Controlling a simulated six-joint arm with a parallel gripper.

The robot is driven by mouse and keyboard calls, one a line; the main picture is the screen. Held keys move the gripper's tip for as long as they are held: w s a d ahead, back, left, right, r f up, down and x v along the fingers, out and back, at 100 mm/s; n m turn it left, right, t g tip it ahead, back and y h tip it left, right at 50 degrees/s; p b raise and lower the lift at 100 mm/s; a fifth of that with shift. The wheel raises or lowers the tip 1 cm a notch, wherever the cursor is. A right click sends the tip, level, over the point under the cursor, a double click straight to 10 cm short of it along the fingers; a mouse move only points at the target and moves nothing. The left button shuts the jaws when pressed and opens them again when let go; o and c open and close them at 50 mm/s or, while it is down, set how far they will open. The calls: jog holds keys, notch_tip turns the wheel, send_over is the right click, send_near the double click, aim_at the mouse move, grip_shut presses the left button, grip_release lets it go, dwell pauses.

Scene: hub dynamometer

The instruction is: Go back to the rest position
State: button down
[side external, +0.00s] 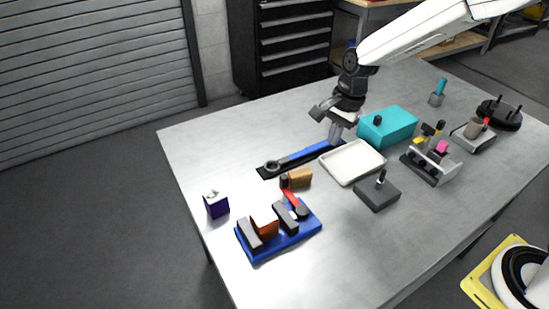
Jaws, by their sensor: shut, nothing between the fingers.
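My gripper (335,133) is at the end of my arm over the back middle of the grey table (190,150). It points down with its fingers together and nothing held. It is just above or behind the far end of a blue-handled wrench (305,155), which lies on a black strip. I cannot tell whether the fingertips touch the wrench.
A white tray (340,175), a teal box (392,127) and a dark block with a peg (376,193) stand near the gripper. A blue fixture (262,250), a purple box (216,207) and a tool rack (440,172) are also on the table. The front right is bare.

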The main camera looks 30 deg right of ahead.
jog(key=s+d+n+t+h, duration=0.1)
jog(key=s+d+n, duration=0.2)
jog(key=s+n, duration=0.4)
jog(key=s+d+n+t+h, duration=0.1)
jog(key=s+d+n, duration=0.2)
jog(key=s+n, duration=0.4)
jog(key=s, duration=0.3)
jog(key=shift+f, duration=0.4)
